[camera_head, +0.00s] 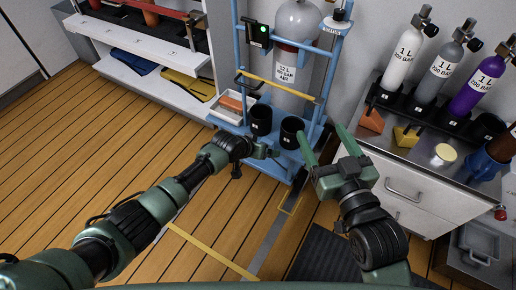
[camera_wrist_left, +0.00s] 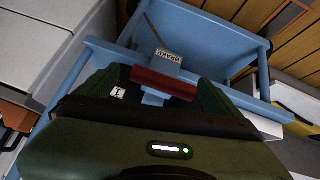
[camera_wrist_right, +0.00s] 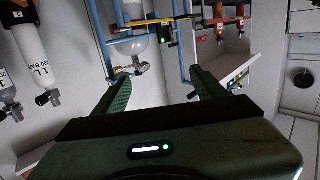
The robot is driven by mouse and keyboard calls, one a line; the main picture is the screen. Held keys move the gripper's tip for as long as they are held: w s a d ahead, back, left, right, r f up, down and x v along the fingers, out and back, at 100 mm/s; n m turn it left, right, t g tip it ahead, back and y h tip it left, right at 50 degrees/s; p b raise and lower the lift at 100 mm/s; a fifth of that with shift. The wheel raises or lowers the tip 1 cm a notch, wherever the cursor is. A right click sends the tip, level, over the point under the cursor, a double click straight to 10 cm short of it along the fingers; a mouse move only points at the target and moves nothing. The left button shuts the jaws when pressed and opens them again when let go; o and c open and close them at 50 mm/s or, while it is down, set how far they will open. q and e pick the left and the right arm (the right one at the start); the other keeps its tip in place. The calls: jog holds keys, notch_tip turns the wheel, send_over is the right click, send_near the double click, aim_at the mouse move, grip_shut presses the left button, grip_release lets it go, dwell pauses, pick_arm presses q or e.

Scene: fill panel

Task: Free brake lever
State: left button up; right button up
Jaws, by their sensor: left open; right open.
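The brake lever shows in the left wrist view as a dark red bar (camera_wrist_left: 163,83) below a white label reading BRAKE (camera_wrist_left: 167,58), on the blue trolley frame (camera_wrist_left: 215,35). In the head view the lever is not distinguishable; my left arm covers that part of the trolley (camera_head: 283,168). My left gripper (camera_head: 268,152) is at the trolley's low front edge. In its wrist view the open fingers lie on either side of the red bar; contact cannot be told. My right gripper (camera_head: 326,142) is open and empty, raised in front of the trolley's right side.
The trolley carries a large grey cylinder (camera_head: 297,70) and two black cups (camera_head: 261,120). A counter (camera_head: 400,150) with small cylinders (camera_head: 440,70) stands close on the right. A white shelf (camera_head: 145,80) stands at the left. The wooden floor (camera_head: 85,150) is open at the left.

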pick_arm(q)
jog(key=p+v, duration=0.2)
jog(key=v, duration=0.2)
jog(key=p+v, duration=0.2)
jog(key=v, duration=0.1)
jog(key=shift+s+a+r, duration=0.1)
jog(key=shift+s+r, duration=0.1)
jog(key=shift+r, duration=0.05)
pick_arm(e)
jog(key=s+d+f+g+h, duration=0.1)
jog(key=s+d+f+g, duration=0.1)
jog(key=s+f+g, duration=0.3)
jog(key=s+d+f+g+h, duration=0.2)
jog(key=s+d+f+g, duration=0.1)
jog(key=s+f+g, duration=0.3)
notch_tip(320, 180, down, 4)
jog(key=s, duration=0.2)
jog(key=shift+s+d+m, duration=0.3)
jog(key=shift+d, duration=0.05)
jog(key=shift+r, duration=0.1)
